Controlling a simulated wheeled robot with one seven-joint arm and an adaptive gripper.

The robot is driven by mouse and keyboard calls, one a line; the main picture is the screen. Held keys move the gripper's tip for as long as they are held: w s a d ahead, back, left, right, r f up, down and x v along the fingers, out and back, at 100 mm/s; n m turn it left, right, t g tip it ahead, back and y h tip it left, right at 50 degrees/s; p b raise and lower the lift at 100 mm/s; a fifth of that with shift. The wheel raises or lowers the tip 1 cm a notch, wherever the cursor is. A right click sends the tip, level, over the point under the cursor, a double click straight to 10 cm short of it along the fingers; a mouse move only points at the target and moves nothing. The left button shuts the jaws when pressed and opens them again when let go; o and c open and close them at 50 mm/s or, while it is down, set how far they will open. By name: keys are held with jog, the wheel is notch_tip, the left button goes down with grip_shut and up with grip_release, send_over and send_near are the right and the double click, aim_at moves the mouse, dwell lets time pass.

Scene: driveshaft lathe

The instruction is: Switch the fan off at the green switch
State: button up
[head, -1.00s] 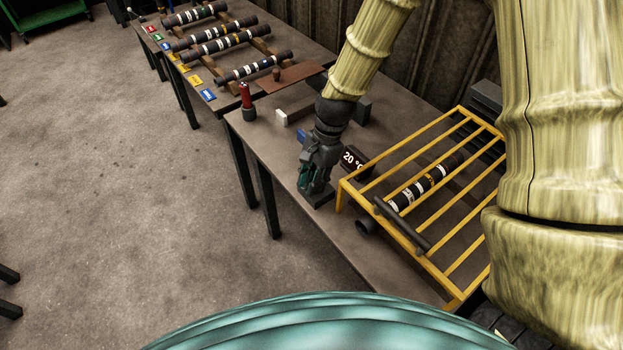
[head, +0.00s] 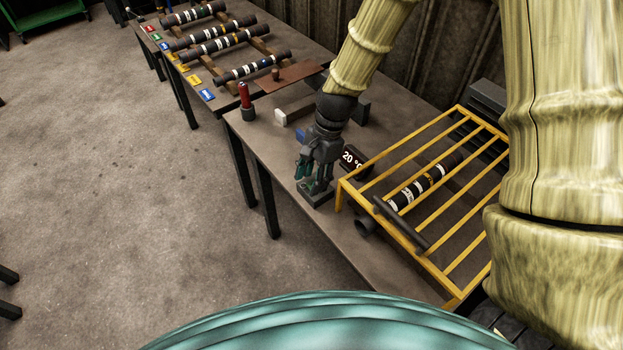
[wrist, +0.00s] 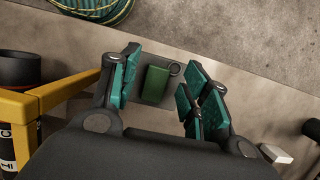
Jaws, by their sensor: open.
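The green switch (wrist: 155,84) shows in the wrist view between my spread fingers, with a grey ring-like part beside its upper right corner. In the head view its dark base (head: 318,196) stands near the front edge of the table, mostly under my gripper. My gripper (head: 311,181) is open, with its fingers pointing down over the switch. In the wrist view one finger is to the left of the switch and two are to the right, with nothing held. I cannot tell whether a fingertip touches the switch. I cannot make out the fan for certain.
A yellow barred guard (head: 447,262) over a banded shaft (head: 425,187) stands close to the right of my gripper. A black "20 °C" display (head: 352,160) is just behind it. A red cylinder (head: 245,95) stands farther left on the table (head: 290,190).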

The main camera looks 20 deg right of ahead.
jog(key=v, duration=1.1)
jog(key=shift+s, duration=0.1)
